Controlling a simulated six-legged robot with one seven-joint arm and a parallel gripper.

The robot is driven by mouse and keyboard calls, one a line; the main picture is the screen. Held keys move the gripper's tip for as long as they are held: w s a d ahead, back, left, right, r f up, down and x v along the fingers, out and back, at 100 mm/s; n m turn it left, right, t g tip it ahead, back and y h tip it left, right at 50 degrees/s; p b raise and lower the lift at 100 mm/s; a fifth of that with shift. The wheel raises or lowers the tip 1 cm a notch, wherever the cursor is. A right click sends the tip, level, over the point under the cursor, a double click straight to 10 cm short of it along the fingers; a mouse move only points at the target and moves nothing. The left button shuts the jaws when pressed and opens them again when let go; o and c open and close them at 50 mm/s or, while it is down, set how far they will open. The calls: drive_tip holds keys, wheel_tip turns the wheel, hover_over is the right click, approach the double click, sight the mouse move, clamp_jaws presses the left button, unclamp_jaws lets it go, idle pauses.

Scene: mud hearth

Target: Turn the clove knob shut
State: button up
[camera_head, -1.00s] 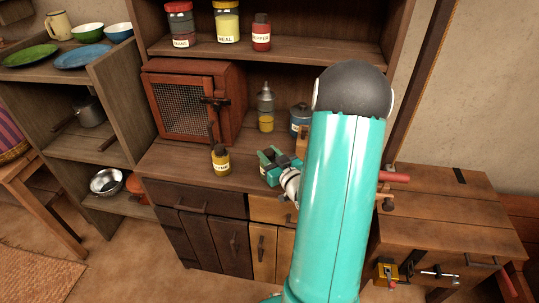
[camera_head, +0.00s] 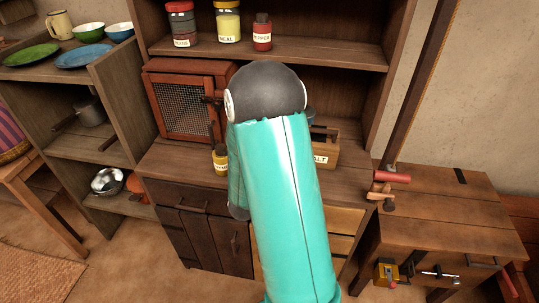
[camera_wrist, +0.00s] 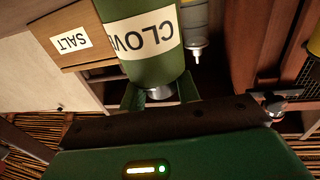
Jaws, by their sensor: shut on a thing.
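The clove container (camera_wrist: 150,50) is a green cylinder with a cream label; it appears upside down in the wrist view. A small metallic knob (camera_wrist: 160,93) sits at its end nearest my gripper. My gripper (camera_wrist: 160,96) has its two green fingers on either side of this knob, closed on it. The dark palm edge hides part of the grip, and I cannot tell how far the knob is turned. In the head view my teal arm covers the gripper and the clove container.
A wooden salt box (camera_head: 324,150) stands right of my arm; it also shows in the wrist view (camera_wrist: 72,30). A small yellow jar (camera_head: 220,158) is left of my arm. A red mesh-door cabinet (camera_head: 187,105) stands behind. A shelf above holds several jars.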

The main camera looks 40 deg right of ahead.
drive_tip(key=m+g+h, duration=0.1)
drive_tip(key=m+g, duration=0.1)
drive_tip(key=g, duration=0.1)
drive_tip(key=m+g+h, duration=0.1)
drive_tip(key=m+g, duration=0.1)
drive_tip(key=g, duration=0.1)
drive_tip(key=shift+f+g, duration=0.1)
drive_tip(key=shift+g, duration=0.2)
drive_tip(key=shift+m+g, duration=1.5)
drive_tip(key=shift+g, duration=0.5)
drive_tip(key=o, duration=1)
drive_tip(key=shift+c, duration=0.2)
drive_tip(key=w+a, duration=0.1)
drive_tip(key=a, duration=1.2)
drive_tip(key=shift+w+a, duration=0.25)
drive_tip(key=shift+a, duration=0.05)
